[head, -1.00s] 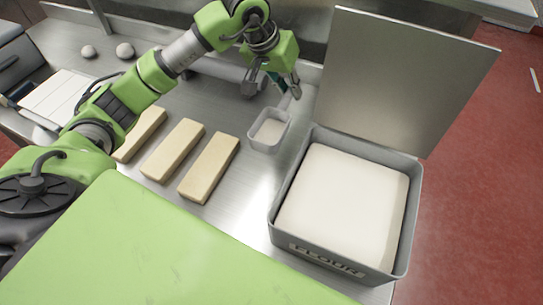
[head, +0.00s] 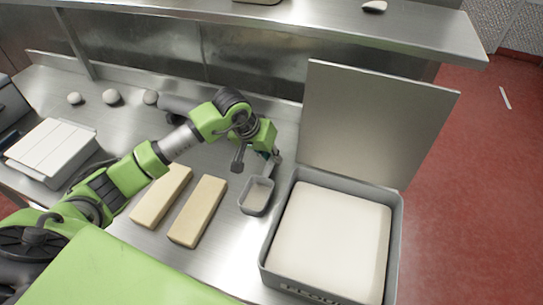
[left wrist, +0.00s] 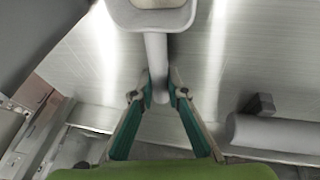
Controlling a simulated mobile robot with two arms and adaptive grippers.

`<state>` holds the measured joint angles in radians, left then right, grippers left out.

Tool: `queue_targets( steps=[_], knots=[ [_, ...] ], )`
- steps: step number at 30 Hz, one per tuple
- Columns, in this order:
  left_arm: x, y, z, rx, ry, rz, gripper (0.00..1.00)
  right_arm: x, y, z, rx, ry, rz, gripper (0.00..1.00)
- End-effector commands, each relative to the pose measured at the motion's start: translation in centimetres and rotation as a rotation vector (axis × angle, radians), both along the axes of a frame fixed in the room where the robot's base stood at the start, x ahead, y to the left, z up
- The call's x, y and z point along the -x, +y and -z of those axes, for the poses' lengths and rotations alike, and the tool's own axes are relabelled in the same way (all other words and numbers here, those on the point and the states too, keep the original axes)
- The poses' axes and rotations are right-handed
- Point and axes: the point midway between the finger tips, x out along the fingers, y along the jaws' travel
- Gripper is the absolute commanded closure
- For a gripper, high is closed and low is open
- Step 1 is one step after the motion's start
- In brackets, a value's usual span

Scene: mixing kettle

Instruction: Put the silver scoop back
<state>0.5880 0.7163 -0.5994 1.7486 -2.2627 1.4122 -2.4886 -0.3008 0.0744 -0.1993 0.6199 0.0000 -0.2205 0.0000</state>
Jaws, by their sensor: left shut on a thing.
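The silver scoop (head: 255,197) is a small grey box-shaped cup on a handle, left of the flour bin's back left corner in the head view. It also shows at the top of the left wrist view (left wrist: 151,18). My left gripper (head: 257,163) is shut on the scoop's handle; in the left wrist view both fingers (left wrist: 160,86) close around it. The cup is over or on the steel counter; I cannot tell whether it touches. Its inside looks pale; I cannot tell whether it holds flour. My right gripper is not in view.
The flour bin (head: 268,232), full of white flour (head: 332,238), stands right with its lid (head: 375,120) upright behind. Dough blocks (head: 198,212) lie left of the scoop. A steel shelf (head: 270,22) overhangs the back. Several small balls (head: 111,97) lie at back left.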

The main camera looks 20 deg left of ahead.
Motion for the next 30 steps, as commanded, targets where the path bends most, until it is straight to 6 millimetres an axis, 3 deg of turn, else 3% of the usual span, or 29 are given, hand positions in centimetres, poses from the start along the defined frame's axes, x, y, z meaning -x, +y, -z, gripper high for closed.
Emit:
queue_targets(
  steps=[3, 4, 6, 20, 30],
  knots=[
    [0.0, 0.0, 0.3, -0.001, -0.001, -0.001, 1.0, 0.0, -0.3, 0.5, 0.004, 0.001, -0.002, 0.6],
    [0.0, 0.0, 0.2, -0.001, 0.0, 0.0, 0.81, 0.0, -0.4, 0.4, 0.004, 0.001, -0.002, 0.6],
    [0.0, 0.0, 0.2, -0.001, 0.0, 0.0, 0.69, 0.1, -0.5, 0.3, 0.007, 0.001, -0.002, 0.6],
    [0.1, 0.2, -0.6, -0.001, -0.003, 0.0, 0.69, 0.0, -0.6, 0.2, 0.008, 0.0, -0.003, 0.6],
    [2.6, 1.7, -6.9, -0.002, -0.006, -0.001, 0.69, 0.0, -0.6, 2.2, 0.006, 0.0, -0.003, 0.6]
  ],
)
